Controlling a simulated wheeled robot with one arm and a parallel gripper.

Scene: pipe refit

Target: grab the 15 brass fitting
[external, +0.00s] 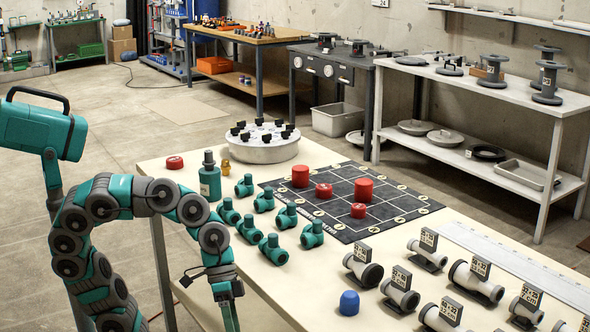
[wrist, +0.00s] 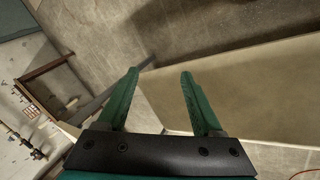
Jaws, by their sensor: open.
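A small brass-coloured fitting (external: 225,168) stands on the pale table (external: 350,262) in the external view, just right of a teal bottle (external: 209,180) with a dark cap. Its size marking is too small to read. My gripper (wrist: 160,74) is open and empty in the wrist view, its two green fingers apart. In the external view it hangs low at the table's near left edge, well in front of the fitting, with its tips cut off by the frame. The fitting does not show in the wrist view.
Several teal tee fittings (external: 273,249) stand between my arm and a dark gridded mat (external: 350,205) with red pieces. A round grey holder (external: 262,149) is behind the brass fitting. Grey labelled pipe parts and a blue cap (external: 349,303) are at the right.

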